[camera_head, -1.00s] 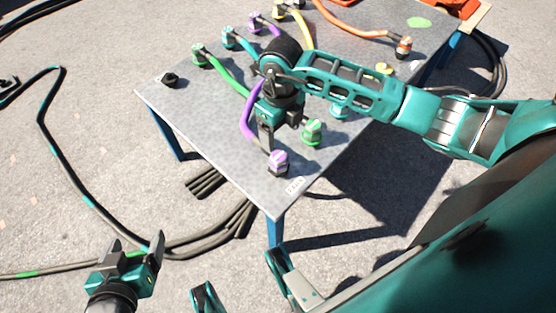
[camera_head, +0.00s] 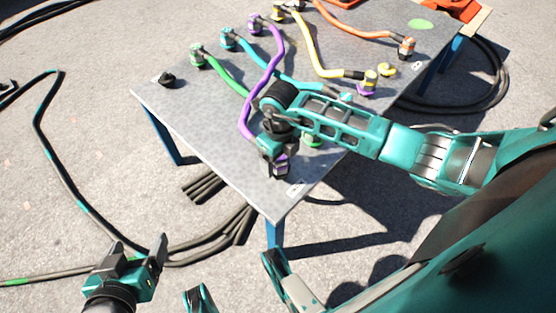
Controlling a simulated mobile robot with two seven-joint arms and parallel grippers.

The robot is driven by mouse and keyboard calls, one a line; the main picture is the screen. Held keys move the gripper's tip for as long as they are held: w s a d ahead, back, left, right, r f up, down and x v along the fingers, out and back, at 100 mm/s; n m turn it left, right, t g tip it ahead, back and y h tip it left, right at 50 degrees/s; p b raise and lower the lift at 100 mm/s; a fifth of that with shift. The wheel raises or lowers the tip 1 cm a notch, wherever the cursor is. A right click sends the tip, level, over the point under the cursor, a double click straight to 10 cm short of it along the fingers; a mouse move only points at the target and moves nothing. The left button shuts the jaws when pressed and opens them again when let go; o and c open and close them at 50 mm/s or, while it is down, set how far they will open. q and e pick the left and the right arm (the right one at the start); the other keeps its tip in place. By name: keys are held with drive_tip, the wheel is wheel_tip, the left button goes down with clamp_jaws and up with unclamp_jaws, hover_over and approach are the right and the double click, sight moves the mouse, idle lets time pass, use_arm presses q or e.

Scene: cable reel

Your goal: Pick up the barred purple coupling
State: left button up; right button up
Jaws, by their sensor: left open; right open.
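A purple cable (camera_head: 264,72) runs across the grey table from a purple coupling (camera_head: 254,22) at the far edge to a purple coupling (camera_head: 283,158) near the front corner. My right gripper (camera_head: 277,168) is open, pointing down over the front purple coupling and hiding most of it. I cannot tell whether its fingers are around or just above it, and bars are too small to make out. My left gripper (camera_head: 138,246) is open and empty, low at the left, off the table.
Green, teal, yellow and orange cables with couplings share the table (camera_head: 205,125). A green coupling (camera_head: 312,140) sits close to my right gripper. A small black part (camera_head: 167,79) lies at the left corner. Black cables (camera_head: 215,238) lie on the ground.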

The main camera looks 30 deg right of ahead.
drive_tip(key=shift+c, duration=0.2)
drive_tip(key=c, duration=1)
drive_tip(key=shift+r, duration=0.1)
drive_tip(key=shift+c, duration=1.2)
drive_tip(key=shift+r, duration=0.1)
